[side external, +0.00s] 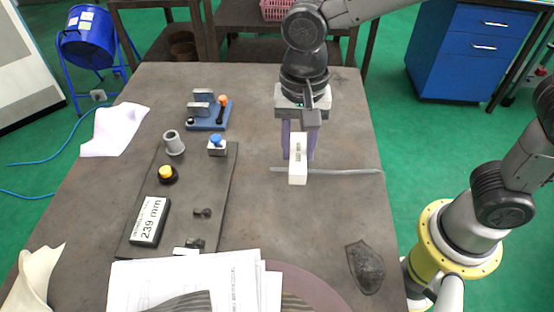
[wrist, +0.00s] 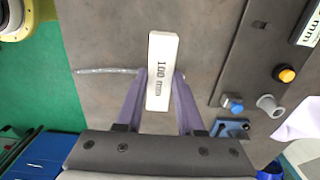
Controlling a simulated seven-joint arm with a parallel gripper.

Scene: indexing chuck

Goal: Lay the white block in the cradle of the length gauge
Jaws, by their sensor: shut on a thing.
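The white block (side external: 298,160) is a long bar; its printed face reads "100 mm" in the wrist view (wrist: 162,70). My gripper (side external: 299,150) is shut on it, with a purple finger on each side, over the right part of the table. I cannot tell whether the block touches the table. A blue-based fixture (side external: 208,122) with grey upright blocks and an orange knob stands to the left, apart from the gripper; it may be the length gauge. It shows partly in the wrist view (wrist: 231,130). A display (side external: 149,221) reading "239 mm" lies on a dark plate.
A thin grey rod (side external: 345,171) lies by the block. The dark plate (side external: 222,190) carries a grey cylinder (side external: 174,143), a blue button (side external: 216,145) and a yellow button (side external: 167,174). Papers (side external: 185,285) and a dark lump (side external: 365,267) lie in front.

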